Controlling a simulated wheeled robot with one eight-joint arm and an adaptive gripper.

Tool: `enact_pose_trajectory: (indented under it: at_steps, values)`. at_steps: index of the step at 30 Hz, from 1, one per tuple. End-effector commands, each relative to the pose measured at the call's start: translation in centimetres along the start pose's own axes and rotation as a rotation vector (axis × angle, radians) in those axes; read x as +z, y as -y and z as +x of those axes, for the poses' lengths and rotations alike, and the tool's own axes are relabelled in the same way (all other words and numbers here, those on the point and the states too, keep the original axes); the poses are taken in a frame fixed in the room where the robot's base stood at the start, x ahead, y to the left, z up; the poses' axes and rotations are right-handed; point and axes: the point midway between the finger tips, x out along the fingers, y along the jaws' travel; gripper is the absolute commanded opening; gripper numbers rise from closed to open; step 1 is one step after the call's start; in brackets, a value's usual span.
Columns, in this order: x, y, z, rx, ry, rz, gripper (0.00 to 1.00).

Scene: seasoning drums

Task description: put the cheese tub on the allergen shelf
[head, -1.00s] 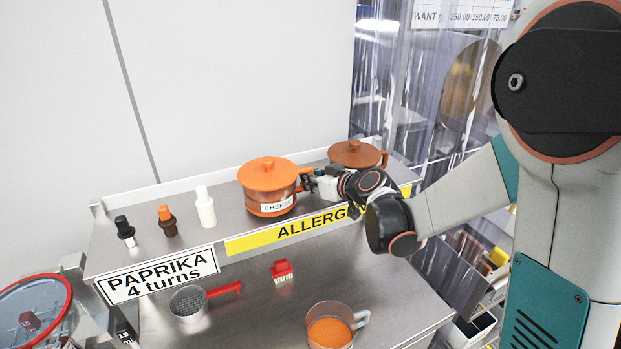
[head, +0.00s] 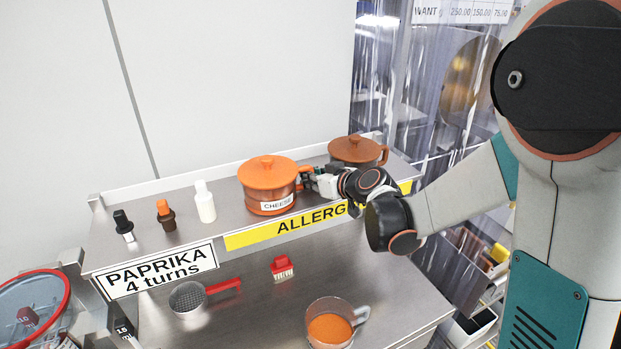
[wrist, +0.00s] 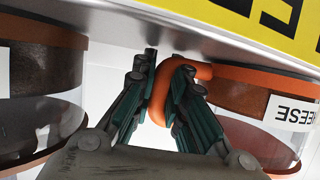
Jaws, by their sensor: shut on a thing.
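The cheese tub (head: 268,187), with an orange lid and a white CHEESE label, stands upright on the upper steel shelf above the yellow ALLERGEN strip (head: 285,232). My gripper (head: 306,176) is at the tub's right side, shut on its orange handle. In the wrist view my gripper's fingers (wrist: 166,75) close around the orange handle loop, with the cheese tub (wrist: 262,125) to the right. The tub's base appears to rest on the shelf.
A brown-lidded tub (head: 357,152) stands close behind my gripper. A white bottle (head: 204,202) and two small shakers (head: 166,214) stand left of the cheese tub.

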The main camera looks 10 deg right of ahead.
Motion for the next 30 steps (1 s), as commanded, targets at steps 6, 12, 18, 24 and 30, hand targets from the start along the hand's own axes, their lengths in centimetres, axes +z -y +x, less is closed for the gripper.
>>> enact_pose_trajectory:
  at_steps: [6, 12, 18, 24, 30]
  values:
    - [0.0, 0.0, 0.0, 0.000, 0.000, 0.001, 0.37]
    - [0.0, 0.0, 0.0, 0.000, 0.001, -0.001, 0.37]
    - [0.0, 0.0, -0.9, 0.001, 0.000, 0.000, 0.37]
    - [0.0, -0.1, -4.2, 0.002, 0.000, 0.001, 0.37]
    - [0.0, -0.1, -7.8, 0.003, 0.000, 0.001, 0.37]
